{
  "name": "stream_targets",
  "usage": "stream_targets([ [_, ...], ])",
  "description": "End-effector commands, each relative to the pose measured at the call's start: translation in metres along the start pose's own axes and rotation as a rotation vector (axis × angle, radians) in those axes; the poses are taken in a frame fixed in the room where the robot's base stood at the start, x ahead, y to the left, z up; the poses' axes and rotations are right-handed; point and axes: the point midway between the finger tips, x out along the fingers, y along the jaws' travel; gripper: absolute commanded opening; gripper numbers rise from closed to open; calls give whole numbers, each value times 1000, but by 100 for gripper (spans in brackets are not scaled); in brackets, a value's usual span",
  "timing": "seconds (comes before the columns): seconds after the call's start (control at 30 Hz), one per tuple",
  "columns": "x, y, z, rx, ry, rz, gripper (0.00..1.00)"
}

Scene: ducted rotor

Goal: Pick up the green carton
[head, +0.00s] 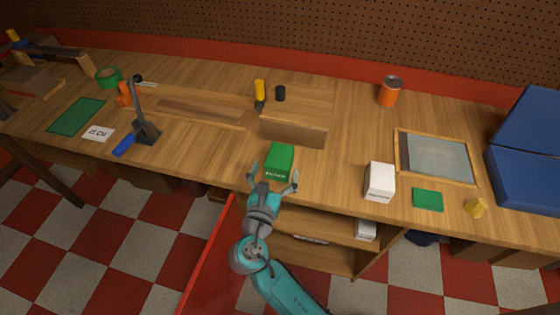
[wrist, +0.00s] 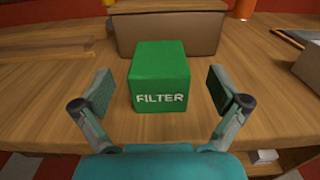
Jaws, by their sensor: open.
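The green carton (head: 279,160) stands upright near the front edge of the wooden bench, in the middle of the head view. In the wrist view the green carton (wrist: 160,80) shows white lettering, "FILTER", on its near face. My gripper (head: 273,180) is open just in front of it. In the wrist view the fingers of my gripper (wrist: 160,92) are spread to the left and right of the carton, with a gap on each side. Neither finger appears to touch it.
A wooden block (head: 295,131) stands close behind the carton. To the right are a white box (head: 379,181), a green card (head: 428,200), a framed panel (head: 437,158) and an orange can (head: 390,91). A clamp stand (head: 146,131) is to the left. Bench surface beside the carton is clear.

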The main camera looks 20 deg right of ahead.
Motion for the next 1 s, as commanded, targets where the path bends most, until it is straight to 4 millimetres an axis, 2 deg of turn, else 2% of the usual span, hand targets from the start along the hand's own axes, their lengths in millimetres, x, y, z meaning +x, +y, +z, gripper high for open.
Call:
stream_targets([
  [0.17, 12, 0, 0, 1, 1, -1, 98],
  [0.43, 48, 1, -1, 1, 1, -1, 98],
  [0.77, 54, 1, -2, 1, 0, 2, 98],
  [0.87, 54, 1, -2, 1, 0, 2, 75],
  [1.0, 54, 1, -2, 1, 0, 2, 40],
])
